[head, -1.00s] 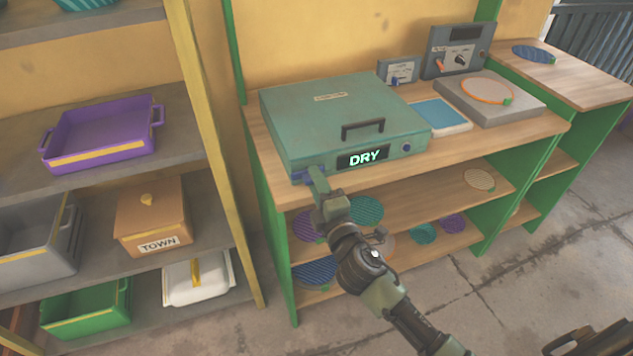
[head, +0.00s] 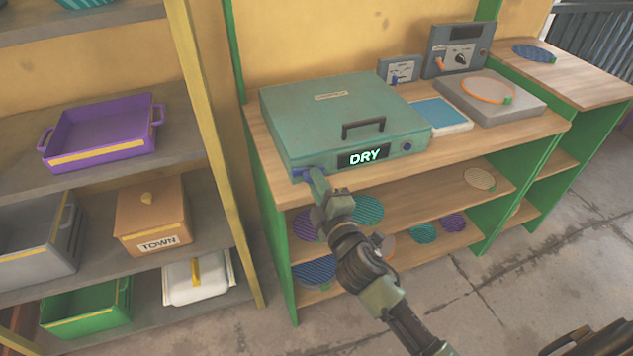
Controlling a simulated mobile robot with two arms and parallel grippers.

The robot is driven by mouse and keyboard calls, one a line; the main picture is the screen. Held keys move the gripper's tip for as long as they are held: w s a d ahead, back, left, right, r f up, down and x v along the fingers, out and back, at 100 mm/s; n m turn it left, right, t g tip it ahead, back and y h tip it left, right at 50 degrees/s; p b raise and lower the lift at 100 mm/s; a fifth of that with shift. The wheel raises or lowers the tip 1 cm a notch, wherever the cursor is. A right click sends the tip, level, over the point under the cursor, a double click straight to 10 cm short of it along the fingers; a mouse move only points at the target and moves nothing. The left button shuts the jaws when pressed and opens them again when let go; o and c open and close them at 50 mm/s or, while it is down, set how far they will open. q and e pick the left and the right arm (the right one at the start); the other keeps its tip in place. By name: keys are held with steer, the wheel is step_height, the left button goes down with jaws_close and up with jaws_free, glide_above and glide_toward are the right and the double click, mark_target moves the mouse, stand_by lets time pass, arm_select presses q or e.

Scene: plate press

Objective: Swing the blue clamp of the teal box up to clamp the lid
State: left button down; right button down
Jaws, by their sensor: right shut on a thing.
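The teal box (head: 335,118) sits on the wooden bench with its lid down. A dark handle is on the lid, and a display reading DRY is on the front face. The blue clamp (head: 299,174) is at the box's front left corner, partly hidden by my gripper. My right gripper (head: 313,174) is at this corner, shut on the blue clamp; the fingertips are small and partly hidden. A small blue knob (head: 407,146) is at the front right of the box.
A blue-topped pad (head: 440,113), a grey block (head: 490,95) with an orange ring and grey control boxes (head: 458,50) stand right of the box. Shelves below hold several round discs (head: 367,210). A rack on the left holds a purple tray (head: 100,135) and bins.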

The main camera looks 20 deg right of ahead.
steer(key=shift+f+m+p, duration=0.1)
steer(key=shift+m+p, duration=2.5)
steer(key=shift+m, duration=5.1)
steer(key=c, duration=1.4)
jaws_free()
steer(key=shift+c, duration=0.2)
steer(key=s, duration=0.8)
steer(key=shift+b, duration=0.4)
steer(key=shift+d, duration=0.1)
